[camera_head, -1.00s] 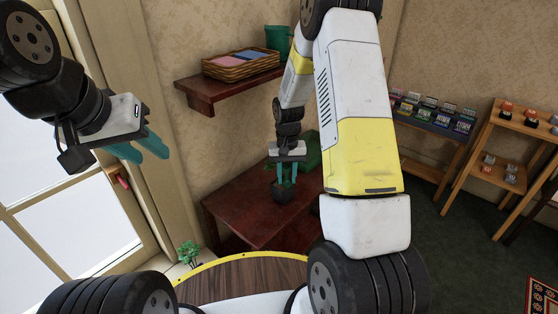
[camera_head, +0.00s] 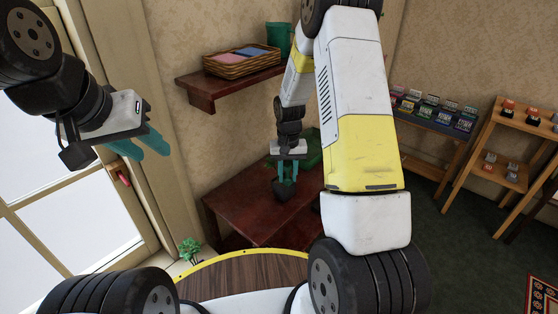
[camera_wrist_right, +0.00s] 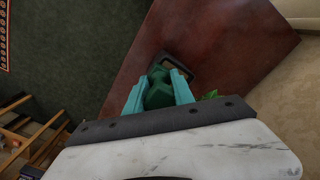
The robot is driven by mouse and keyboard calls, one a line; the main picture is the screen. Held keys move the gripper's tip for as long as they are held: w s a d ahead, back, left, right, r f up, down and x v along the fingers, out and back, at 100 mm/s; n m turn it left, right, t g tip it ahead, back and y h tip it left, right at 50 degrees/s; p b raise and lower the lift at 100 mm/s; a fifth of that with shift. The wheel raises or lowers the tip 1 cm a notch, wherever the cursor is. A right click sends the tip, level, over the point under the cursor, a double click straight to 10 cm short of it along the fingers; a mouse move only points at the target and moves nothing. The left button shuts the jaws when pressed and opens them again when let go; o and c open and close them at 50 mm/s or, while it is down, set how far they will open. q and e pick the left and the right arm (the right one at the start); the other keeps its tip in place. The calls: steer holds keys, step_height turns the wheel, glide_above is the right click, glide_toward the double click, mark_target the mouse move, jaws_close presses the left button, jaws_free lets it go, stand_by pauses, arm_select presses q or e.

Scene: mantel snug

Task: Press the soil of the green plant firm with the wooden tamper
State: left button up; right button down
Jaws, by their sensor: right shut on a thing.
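My right gripper (camera_head: 287,180) is shut on a dark green tool (camera_wrist_right: 157,92) over the dark red table (camera_head: 240,205). The tool has a dark, squarish lower end (camera_head: 282,191), also in the right wrist view; I cannot tell whether it is wooden or touches the table. A small green plant (camera_head: 189,248) stands by the window at the lower left of the head view. Green leaves (camera_wrist_right: 209,95) show beside the right gripper in the wrist view; their pot and soil are hidden. My left gripper (camera_head: 148,148) is open and empty by the window.
A green container (camera_head: 312,150) is partly hidden behind my right arm. A wall shelf (camera_head: 205,91) holds a wicker basket (camera_head: 240,66) and a green pot (camera_head: 279,38). Wooden racks (camera_head: 505,150) with small goods stand at the right. The front of the red table is clear.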

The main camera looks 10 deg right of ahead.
steer(key=shift+f, duration=0.25)
steer(key=shift+r, duration=0.1)
stand_by(0.3)
steer(key=shift+r, duration=0.65)
steer(key=shift+f, duration=0.8)
stand_by(1.3)
steer(key=shift+r, duration=0.65)
steer(key=shift+f, duration=0.75)
stand_by(0.9)
steer(key=shift+r, duration=0.2)
steer(key=shift+r, duration=0.5)
